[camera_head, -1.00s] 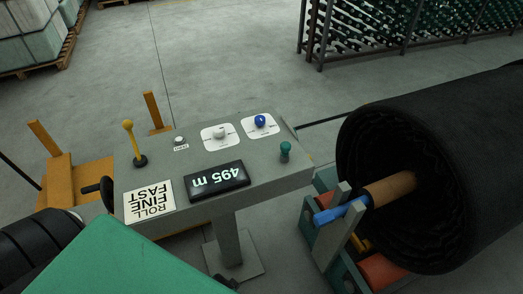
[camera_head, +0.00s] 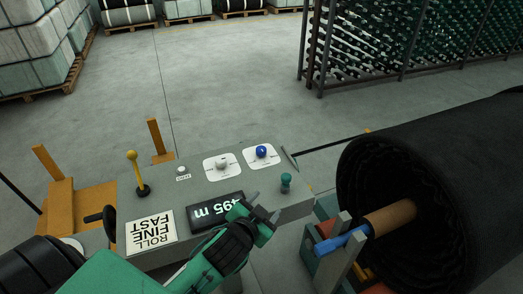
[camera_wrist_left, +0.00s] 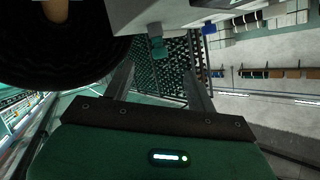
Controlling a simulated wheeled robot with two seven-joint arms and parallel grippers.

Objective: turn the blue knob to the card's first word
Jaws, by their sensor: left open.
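The blue knob (camera_head: 262,151) sits on a white plate at the far right of the grey console (camera_head: 205,190). The plate's markings are too small to read. My right gripper is not in view.
A white knob (camera_head: 222,164) sits left of the blue one. A teal knob (camera_head: 286,182) stands close beyond my left gripper. A display (camera_head: 216,210) reading 495 m is partly covered by my arm. A yellow-topped lever (camera_head: 132,157) stands left; a black netting roll (camera_head: 440,180) lies right.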

